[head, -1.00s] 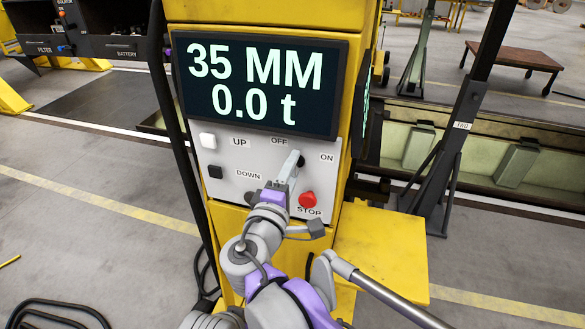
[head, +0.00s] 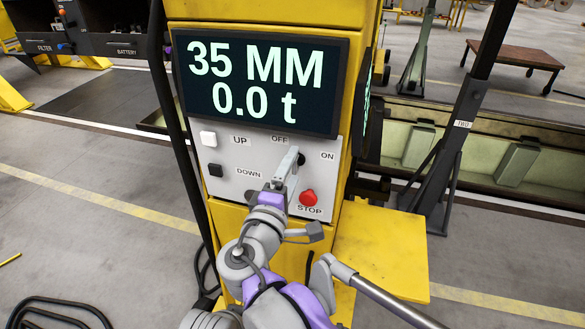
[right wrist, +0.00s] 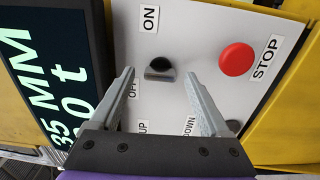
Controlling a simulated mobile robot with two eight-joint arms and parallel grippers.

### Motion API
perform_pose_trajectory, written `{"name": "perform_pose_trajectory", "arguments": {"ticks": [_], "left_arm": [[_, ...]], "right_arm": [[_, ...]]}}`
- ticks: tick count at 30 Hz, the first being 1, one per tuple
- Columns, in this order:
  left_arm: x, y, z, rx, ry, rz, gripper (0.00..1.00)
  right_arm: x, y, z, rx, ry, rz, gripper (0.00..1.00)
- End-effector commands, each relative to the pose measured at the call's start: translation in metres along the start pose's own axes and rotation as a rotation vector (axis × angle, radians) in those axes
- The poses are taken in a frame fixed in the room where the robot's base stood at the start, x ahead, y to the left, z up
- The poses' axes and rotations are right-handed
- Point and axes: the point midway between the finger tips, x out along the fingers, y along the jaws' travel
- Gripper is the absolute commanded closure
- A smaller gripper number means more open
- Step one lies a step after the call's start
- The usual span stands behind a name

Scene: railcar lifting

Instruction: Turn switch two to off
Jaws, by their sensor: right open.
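The black switch knob (head: 301,159) sits on the grey control panel (head: 232,200) between the OFF and ON labels. In the head view my right gripper partly covers it. In the right wrist view the knob (right wrist: 160,68) shows whole, with the ON label above it and OFF at its left. I cannot tell for sure which label it points at. My right gripper (head: 290,153) is in front of the panel. In the right wrist view the gripper (right wrist: 158,76) is open and empty, with one fingertip on each side of the knob in the picture; contact is not visible. My left gripper is not in view.
The red STOP button (head: 308,197) is just below the knob. A white button (head: 208,138) by UP and a black one (head: 215,171) by DOWN are at the left. The display (head: 262,84) above reads 35 MM and 0.0 t. A yellow ledge (head: 385,255) juts out right.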

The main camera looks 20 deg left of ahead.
Motion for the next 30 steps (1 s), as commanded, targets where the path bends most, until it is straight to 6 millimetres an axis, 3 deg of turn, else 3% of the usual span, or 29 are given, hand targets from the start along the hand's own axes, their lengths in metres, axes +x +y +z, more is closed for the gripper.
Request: {"name": "perform_pose_trajectory", "arguments": {"ticks": [9,15,30], "left_arm": [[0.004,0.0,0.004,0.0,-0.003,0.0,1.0],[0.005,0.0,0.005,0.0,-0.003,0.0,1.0],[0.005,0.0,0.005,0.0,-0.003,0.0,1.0]], "right_arm": [[-0.064,-0.001,-0.001,0.0,0.006,0.0,0.2],[-0.091,-0.001,-0.001,0.0,0.004,-0.001,0.2],[-0.098,0.0,0.0,-0.001,0.001,0.0,0.2]]}}
